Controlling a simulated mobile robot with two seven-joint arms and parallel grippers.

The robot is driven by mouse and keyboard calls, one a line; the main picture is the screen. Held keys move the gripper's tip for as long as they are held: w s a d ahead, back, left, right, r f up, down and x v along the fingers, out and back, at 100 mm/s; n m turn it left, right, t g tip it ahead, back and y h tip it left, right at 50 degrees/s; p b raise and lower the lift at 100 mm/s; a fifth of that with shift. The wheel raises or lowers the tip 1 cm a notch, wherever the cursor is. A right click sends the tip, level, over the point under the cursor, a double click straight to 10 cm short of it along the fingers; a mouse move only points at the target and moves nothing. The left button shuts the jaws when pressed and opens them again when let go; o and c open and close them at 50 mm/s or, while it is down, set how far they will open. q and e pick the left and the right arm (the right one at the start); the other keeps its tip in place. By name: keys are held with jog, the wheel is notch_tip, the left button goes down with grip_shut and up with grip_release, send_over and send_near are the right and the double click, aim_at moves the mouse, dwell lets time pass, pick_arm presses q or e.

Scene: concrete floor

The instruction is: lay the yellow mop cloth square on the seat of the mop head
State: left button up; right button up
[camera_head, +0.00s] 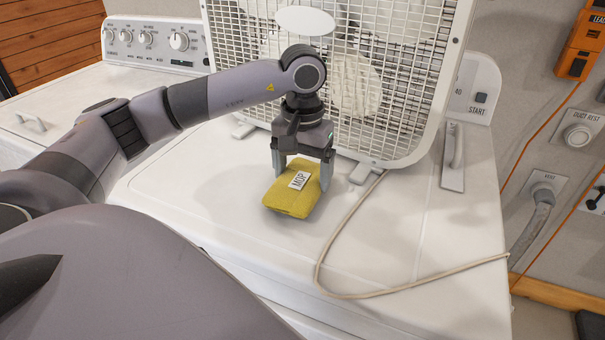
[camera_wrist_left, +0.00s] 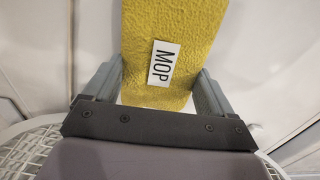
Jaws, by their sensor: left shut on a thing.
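The yellow mop cloth (camera_head: 290,200) is a folded, fuzzy pad with a white label reading MOP. It is at the white machine's top, in front of the fan; I cannot tell if it touches the surface. My left gripper (camera_head: 302,177) points down from above and is shut on the cloth's far part, one finger at each side. In the left wrist view the cloth (camera_wrist_left: 170,40) lies between the two fingers (camera_wrist_left: 157,85), label facing the camera. The mop head and its seat are not in view. My right gripper is not in view.
A white box fan (camera_head: 405,85) stands behind the cloth on the white machine top (camera_head: 400,240). A pale cord (camera_head: 325,250) loops over the top to the right. A second white machine (camera_head: 60,95) is at left.

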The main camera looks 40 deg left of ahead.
pick_arm(q)
jog(key=shift+f, duration=0.45)
jog(key=shift+f, duration=0.15)
